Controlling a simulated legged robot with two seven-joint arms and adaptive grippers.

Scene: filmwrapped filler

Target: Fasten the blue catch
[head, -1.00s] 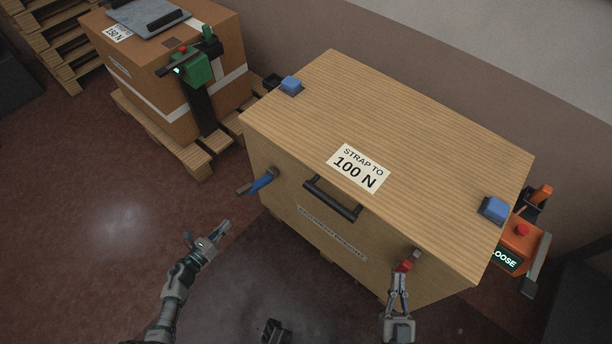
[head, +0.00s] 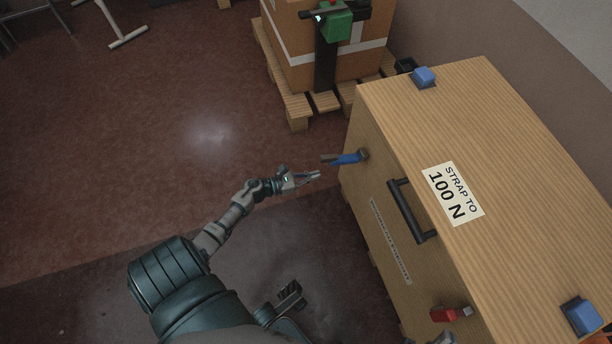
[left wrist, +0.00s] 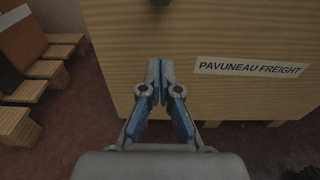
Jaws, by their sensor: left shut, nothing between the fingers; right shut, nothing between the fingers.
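The blue catch (head: 346,158) is a lever on the front face of a wooden crate (head: 375,175), near its far end. Its handle sticks out from the face, with a dark tip. My left gripper (head: 318,175) is shut and empty, just below the handle in the head view and apart from it. In the left wrist view the closed fingers (left wrist: 153,68) point at the crate face, below a dark fitting at the top edge. A red catch (head: 452,314) sits at the near end. My right gripper (head: 440,338) is shut beside it, mostly cut off by the bottom edge.
A black handle (head: 410,212) stands out from the crate's front between the two catches. Blue corner pieces (head: 424,77) and a "STRAP TO 100 N" label (head: 452,194) are on top. A strapped carton (head: 290,45) stands on a pallet behind.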

